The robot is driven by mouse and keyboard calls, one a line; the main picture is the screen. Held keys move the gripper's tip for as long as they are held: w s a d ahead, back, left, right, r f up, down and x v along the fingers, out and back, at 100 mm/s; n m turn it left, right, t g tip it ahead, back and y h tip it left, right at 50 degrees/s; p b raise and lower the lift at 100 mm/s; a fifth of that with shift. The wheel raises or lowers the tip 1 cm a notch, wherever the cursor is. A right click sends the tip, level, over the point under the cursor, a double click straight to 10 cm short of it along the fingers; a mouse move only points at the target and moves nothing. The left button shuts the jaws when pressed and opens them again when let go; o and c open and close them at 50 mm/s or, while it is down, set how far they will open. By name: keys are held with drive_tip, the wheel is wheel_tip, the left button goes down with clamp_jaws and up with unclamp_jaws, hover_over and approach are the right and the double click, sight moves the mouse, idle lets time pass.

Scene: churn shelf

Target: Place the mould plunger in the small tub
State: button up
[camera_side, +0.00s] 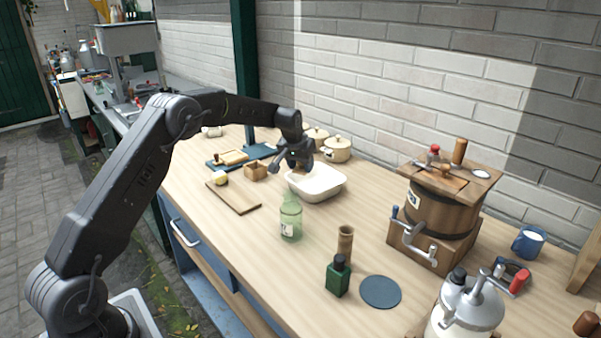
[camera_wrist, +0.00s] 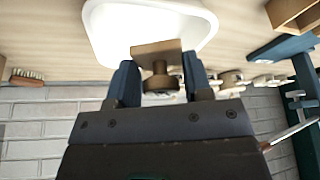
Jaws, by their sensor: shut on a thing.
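The mould plunger (camera_wrist: 156,50) is a brown wooden piece with a flat block and a round knob. My gripper (camera_wrist: 160,82) is shut on it, one blue-grey finger on each side of the knob. The small tub (camera_side: 318,191) is white with rounded corners and stands on the bench. In the wrist view the tub (camera_wrist: 96,30) lies just beyond the plunger, and the block overlaps its near edge. In the side view my gripper (camera_side: 296,160) is above the far left part of the tub. The plunger is mostly hidden there by the gripper.
A small wooden box (camera_side: 256,173) and a cutting board (camera_side: 233,197) lie left of the tub. Lidded pots (camera_side: 337,150) stand behind it. A pale green jar (camera_side: 291,222) stands in front. A wooden churn (camera_side: 440,212) stands to the right, with clear bench between.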

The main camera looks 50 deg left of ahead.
sight(299, 170)
drive_tip(key=shift+f, duration=1.4)
drive_tip(key=shift+f, duration=0.1)
drive_tip(key=shift+f, duration=0.55)
drive_tip(key=o, duration=1)
drive_tip(key=shift+r, duration=0.15)
